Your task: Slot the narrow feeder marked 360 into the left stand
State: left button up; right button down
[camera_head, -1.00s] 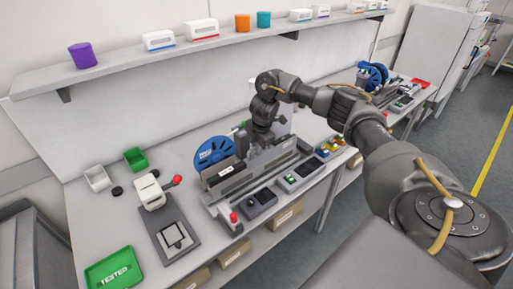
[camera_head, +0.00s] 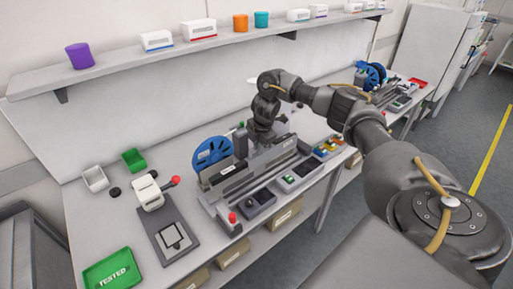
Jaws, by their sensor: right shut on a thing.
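A grey feeder (camera_head: 229,173) with a blue reel (camera_head: 212,152) at its left end sits low over, or in, a long grey stand (camera_head: 214,206) on the near bench. I cannot tell how far it is seated, and no number on it can be read. My right gripper (camera_head: 262,142) points down at the stand and is shut on the feeder; its fingertips are mostly hidden. A second stand with a blue reel (camera_head: 372,74) is on the far bench to the right. My left gripper is not in view.
A control box with a red button (camera_head: 232,218) and small devices (camera_head: 297,180) line the front of the stand. A lever press (camera_head: 150,192), a green TESTED tray (camera_head: 112,270) and small bins (camera_head: 95,179) are to the left. A shelf (camera_head: 120,72) runs above.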

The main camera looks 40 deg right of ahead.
jog(key=shift+d+r, duration=0.1)
jog(key=shift+d, duration=0.65)
jog(key=c, duration=1.4)
grip_release()
jog(key=shift+a, duration=0.1)
jog(key=shift+s, duration=0.1)
jog(key=r, duration=0.3)
jog(key=s+r+p, duration=0.1)
jog(key=r, duration=0.3)
jog(key=s+r, duration=0.1)
jog(key=r, duration=0.2)
jog(key=shift+r+p, duration=0.3)
jog(key=shift+p, duration=0.05)
